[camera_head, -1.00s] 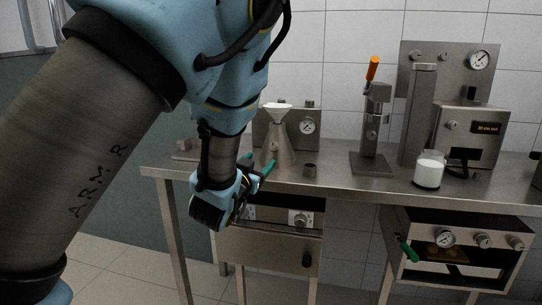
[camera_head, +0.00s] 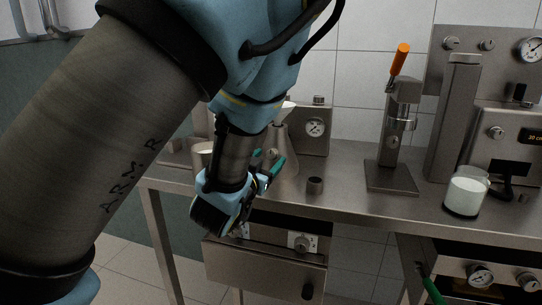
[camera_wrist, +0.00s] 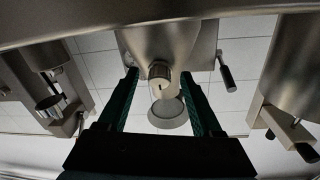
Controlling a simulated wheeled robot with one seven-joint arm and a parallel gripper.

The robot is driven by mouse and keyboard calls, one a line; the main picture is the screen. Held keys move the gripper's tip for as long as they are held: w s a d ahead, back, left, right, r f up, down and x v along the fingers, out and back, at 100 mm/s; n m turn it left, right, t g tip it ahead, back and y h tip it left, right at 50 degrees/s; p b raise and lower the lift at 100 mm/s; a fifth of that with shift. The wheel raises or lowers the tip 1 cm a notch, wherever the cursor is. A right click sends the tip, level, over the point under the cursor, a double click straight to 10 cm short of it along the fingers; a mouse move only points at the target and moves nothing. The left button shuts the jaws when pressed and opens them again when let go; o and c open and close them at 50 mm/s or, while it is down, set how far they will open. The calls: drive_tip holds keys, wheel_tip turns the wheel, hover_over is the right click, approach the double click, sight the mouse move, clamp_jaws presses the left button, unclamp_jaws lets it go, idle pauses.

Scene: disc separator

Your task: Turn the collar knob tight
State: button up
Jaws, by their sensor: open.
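The separator is a grey metal cone with a white funnel on top, standing on the steel table; in the head view its cone (camera_head: 287,155) shows partly, behind my gripper (camera_head: 268,167). In the wrist view it appears upside down, with its cone (camera_wrist: 165,35) at the top and the round funnel (camera_wrist: 168,112) below. A short, round metal knob (camera_wrist: 160,77) faces the wrist camera, between my two green fingers. The fingers are open on either side, with visible gaps. I cannot tell how deep the knob lies between them.
A gauge box (camera_head: 314,135) stands behind the cone. A drawer unit (camera_head: 265,265) hangs under the table.

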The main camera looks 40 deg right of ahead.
drive_tip(key=shift+c, duration=0.3)
clamp_jaws()
idle(0.3)
